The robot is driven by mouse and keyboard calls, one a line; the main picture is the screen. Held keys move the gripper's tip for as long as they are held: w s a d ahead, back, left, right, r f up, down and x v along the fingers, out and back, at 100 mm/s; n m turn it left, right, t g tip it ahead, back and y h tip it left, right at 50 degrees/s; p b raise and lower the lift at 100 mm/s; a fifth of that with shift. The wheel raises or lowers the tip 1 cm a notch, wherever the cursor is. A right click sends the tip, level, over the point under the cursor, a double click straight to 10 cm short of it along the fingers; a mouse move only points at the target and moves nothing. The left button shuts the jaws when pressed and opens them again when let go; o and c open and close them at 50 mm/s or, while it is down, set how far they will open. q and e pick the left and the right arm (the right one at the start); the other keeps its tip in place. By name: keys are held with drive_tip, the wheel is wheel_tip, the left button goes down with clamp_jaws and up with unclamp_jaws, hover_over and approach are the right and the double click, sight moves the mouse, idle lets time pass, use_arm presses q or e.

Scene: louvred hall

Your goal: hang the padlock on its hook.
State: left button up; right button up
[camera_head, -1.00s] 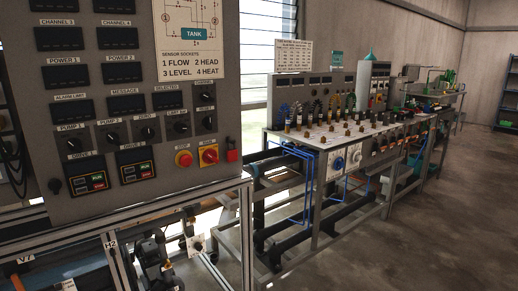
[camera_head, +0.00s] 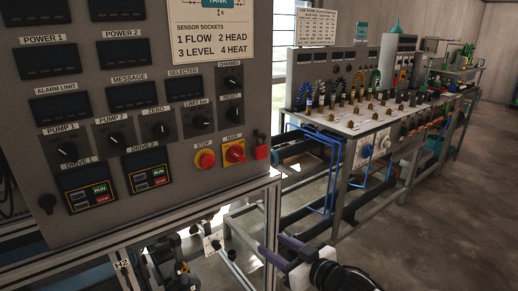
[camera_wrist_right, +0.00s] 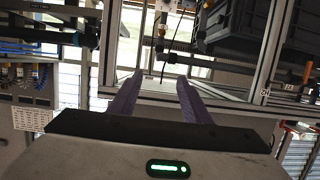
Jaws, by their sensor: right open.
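A small red padlock-like block (camera_head: 261,146) is at the right edge of the grey control panel (camera_head: 150,185), just right of the red main switch on its yellow plate (camera_head: 233,151). A dark loop shows at its top; whether it hangs on a hook is too small to tell. My right gripper (camera_head: 272,246) is low in the head view, below and apart from the block. Its two purple fingers are spread and empty. They also show in the right wrist view (camera_wrist_right: 160,78), with no padlock between them. My left gripper is not in view.
The panel stands on an aluminium-profile frame (camera_head: 272,225), whose post is close to my right gripper. Pumps and pipework (camera_head: 170,262) are under the panel. A workbench (camera_head: 365,120) with several fittings stands behind at right. The floor (camera_head: 450,220) at right is clear.

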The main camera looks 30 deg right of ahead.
sight(262, 153)
drive_tip(key=w+d+r+t, duration=0.2)
drive_tip(key=w+d+r, duration=0.15)
drive_tip(key=r, duration=0.55)
drive_tip(key=w+d+r+t, duration=0.1)
drive_tip(key=w+d+r, duration=0.25)
drive_tip(key=r, duration=0.55)
drive_tip(key=w, duration=0.2)
drive_tip(key=w+b, duration=0.1)
drive_tip(key=w, duration=0.2)
drive_tip(key=shift+a+r, duration=0.15)
drive_tip(key=shift+r, duration=0.05)
drive_tip(key=w, duration=0.3)
drive_tip(key=shift+w+a+p, duration=0.1)
drive_tip(key=shift+p, duration=0.3)
drive_tip(key=shift+w+a, duration=0.1)
drive_tip(key=shift+w, duration=0.7)
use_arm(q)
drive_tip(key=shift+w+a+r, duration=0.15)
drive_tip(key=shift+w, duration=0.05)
